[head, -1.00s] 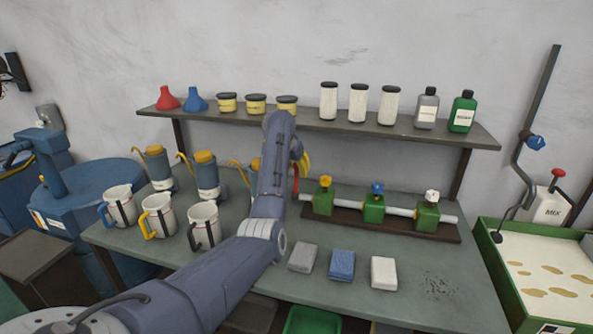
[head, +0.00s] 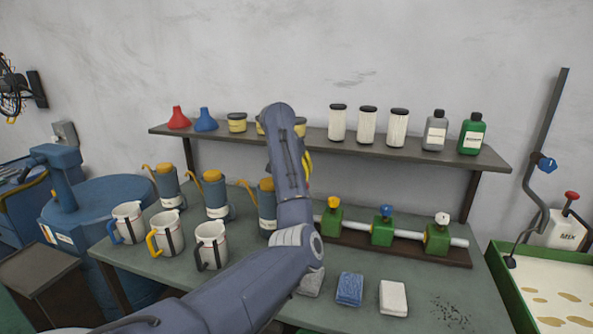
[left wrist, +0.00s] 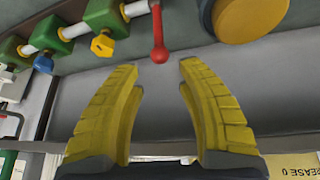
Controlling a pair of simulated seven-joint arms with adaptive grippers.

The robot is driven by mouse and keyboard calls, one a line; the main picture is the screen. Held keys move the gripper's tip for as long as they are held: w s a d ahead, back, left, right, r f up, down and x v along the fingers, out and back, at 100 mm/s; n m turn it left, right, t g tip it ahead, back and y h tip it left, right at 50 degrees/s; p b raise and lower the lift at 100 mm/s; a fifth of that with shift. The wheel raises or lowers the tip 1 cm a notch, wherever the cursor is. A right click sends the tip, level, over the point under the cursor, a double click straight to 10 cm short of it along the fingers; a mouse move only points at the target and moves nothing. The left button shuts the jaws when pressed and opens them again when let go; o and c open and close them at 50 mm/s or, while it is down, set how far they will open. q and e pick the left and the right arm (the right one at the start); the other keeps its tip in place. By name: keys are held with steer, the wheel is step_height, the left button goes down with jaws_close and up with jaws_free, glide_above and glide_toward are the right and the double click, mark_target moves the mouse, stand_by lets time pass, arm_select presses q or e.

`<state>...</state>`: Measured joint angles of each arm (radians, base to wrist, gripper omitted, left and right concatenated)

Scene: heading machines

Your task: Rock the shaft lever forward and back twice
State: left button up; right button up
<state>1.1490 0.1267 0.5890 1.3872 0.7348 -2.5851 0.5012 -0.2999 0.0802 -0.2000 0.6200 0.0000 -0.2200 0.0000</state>
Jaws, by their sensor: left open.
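A red ball-ended lever (left wrist: 158,45) points down from the pipe in the left wrist view. I take it for the shaft lever; my arm hides it in the head view. My left gripper (left wrist: 162,70) has its two yellow fingers spread apart and empty. The red ball is just beyond the fingertips, near the middle of the gap, and neither finger seems to touch it. In the head view the yellow fingers (head: 307,165) show only partly behind my arm.
Green valve blocks (head: 383,233) with coloured knobs sit on the pipe to the right. Blue oil cans (head: 216,198) and mugs (head: 212,245) stand to the left. A shelf (head: 420,155) with bottles runs behind. Sponges (head: 350,289) lie in front.

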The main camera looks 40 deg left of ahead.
arm_select(q)
steer(key=shift+s+r, duration=0.35)
steer(key=shift+r, duration=0.3)
step_height(320, 180, up, 6)
steer(key=shift+g, duration=0.5)
steer(key=x, duration=1.1)
steer(key=s+x, duration=0.1)
steer(key=x, duration=0.5)
steer(key=shift+d+f, duration=0.15)
steer(key=shift+f, duration=0.4)
steer(key=shift+c, duration=0.5)
jaws_close()
